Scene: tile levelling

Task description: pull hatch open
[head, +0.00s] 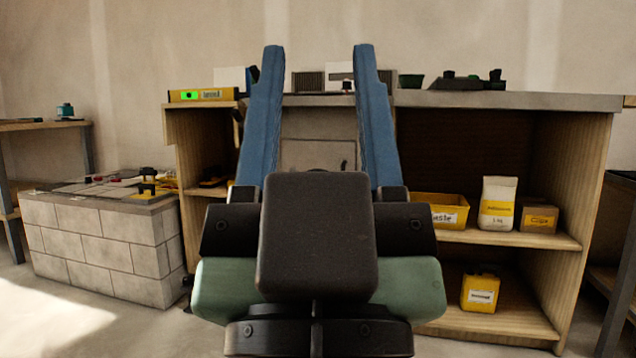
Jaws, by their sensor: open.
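My gripper (318,52) fills the middle of the head view. Its two blue fingers point up and away, wide apart, with nothing between them. A pale, flat hatch panel (316,124) shows between the fingers, in the front of the wooden shelf unit, below its worktop. A small dark part, possibly its handle (344,164), shows near the panel's lower right. The panel looks shut. My fingers and gripper body hide its sides and lower part. I cannot tell how far the fingertips are from it.
The shelf unit (596,170) holds a yellow bin (446,203), a white bag (498,203), a small box (538,217) and a yellow container (480,291). A yellow level (203,95) lies on top. A tiled block (95,235) stands left, with open floor before it.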

